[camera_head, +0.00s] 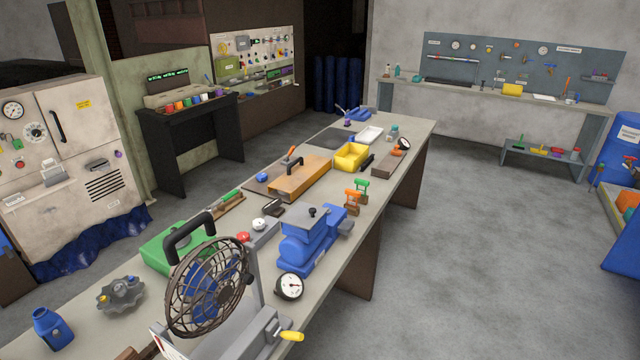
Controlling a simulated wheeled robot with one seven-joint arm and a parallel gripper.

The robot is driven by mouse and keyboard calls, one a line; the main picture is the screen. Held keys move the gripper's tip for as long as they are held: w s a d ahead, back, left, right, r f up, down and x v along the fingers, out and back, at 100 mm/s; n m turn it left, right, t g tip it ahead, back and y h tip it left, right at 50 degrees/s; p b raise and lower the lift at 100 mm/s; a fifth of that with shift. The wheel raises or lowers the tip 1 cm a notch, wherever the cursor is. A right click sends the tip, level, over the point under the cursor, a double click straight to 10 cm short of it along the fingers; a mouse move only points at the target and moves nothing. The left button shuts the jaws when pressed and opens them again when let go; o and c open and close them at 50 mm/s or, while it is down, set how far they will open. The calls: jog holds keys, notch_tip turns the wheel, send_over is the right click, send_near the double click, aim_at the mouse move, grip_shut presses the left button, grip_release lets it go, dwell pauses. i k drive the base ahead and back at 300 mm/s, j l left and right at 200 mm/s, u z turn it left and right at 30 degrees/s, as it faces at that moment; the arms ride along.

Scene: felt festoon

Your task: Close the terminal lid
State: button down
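A blue motor-like unit (296,254) stands on the long workbench, right of the fan. I take this to be the terminal lid, but no label shows. I cannot tell whether the lid is fully down or slightly raised. My gripper is not in view.
A caged fan (209,287) with a black handle stands at the front of the workbench (215,338). A round gauge (289,286) sits right in front of the blue unit. Orange-handled and green-handled tools (354,196) stand behind it. The floor (470,260) to the right is clear.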

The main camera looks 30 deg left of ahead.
aim_at(305, 215)
jog(key=i+u, duration=0.4)
jog(key=i+l+u, duration=0.15)
jog(key=i+u, duration=0.25)
jog(key=i+l+u, duration=0.2)
jog(key=u, duration=0.25)
jog(key=i+j+u, duration=0.1)
jog(key=i+u, duration=0.15)
jog(key=u, duration=0.15)
jog(key=i+u, duration=0.2)
jog(key=u, duration=0.2)
jog(key=i+u, duration=0.25)
jog(key=u, duration=0.15)
jog(key=i+l+u, duration=0.2)
jog(key=u, duration=0.15)
